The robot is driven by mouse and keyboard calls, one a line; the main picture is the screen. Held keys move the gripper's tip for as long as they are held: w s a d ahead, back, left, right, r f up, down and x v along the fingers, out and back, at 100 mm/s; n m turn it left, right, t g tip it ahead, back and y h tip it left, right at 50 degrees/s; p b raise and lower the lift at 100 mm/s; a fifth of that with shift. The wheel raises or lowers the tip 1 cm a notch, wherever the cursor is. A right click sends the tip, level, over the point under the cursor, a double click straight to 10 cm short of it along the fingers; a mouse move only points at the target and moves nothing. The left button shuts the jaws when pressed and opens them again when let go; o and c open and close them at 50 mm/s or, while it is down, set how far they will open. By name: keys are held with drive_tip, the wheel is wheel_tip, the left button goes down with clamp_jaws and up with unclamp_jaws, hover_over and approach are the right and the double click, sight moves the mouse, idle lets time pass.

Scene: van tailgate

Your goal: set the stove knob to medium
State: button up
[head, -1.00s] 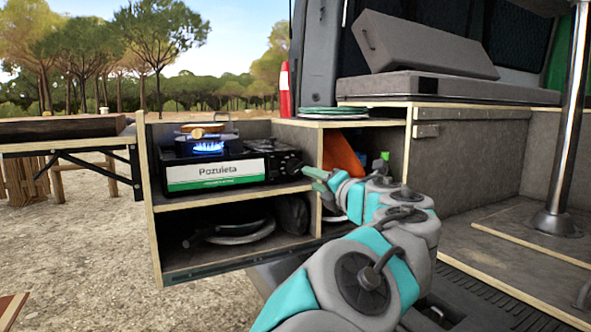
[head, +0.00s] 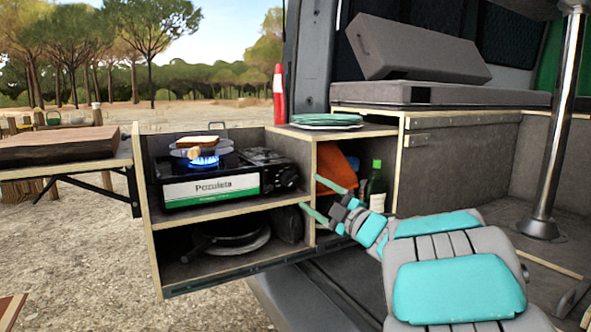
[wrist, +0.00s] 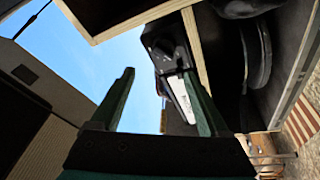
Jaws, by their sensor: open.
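The camping stove (head: 212,188) sits on the upper shelf of the pull-out unit, with a white and green front label. Its dark round knob (head: 290,176) is at the right end of the front; I cannot read its setting.
The shelf unit's right divider (head: 311,170) stands close to my fingers. Stacked plates (head: 326,120) lie on top, near a red cylinder (head: 279,93). Pans fill the lower shelf.

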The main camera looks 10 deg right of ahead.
sight(294, 183)
drive_tip(key=w+a+m+p, duration=0.1)
drive_tip(key=w+m, duration=0.1)
drive_tip(key=w+a+m+p, duration=0.1)
drive_tip(key=w, duration=0.1)
drive_tip(key=w+a+m+t+p, duration=0.1)
drive_tip(key=w+m, duration=0.1)
drive_tip(key=w, duration=0.1)
drive_tip(key=shift+w+a+r+m+y, duration=0.1)
drive_tip(key=shift+a+r+m+y, duration=0.05)
drive_tip(key=shift+r+m+y, duration=0.15)
idle(0.3)
clamp_jaws()
idle(0.5)
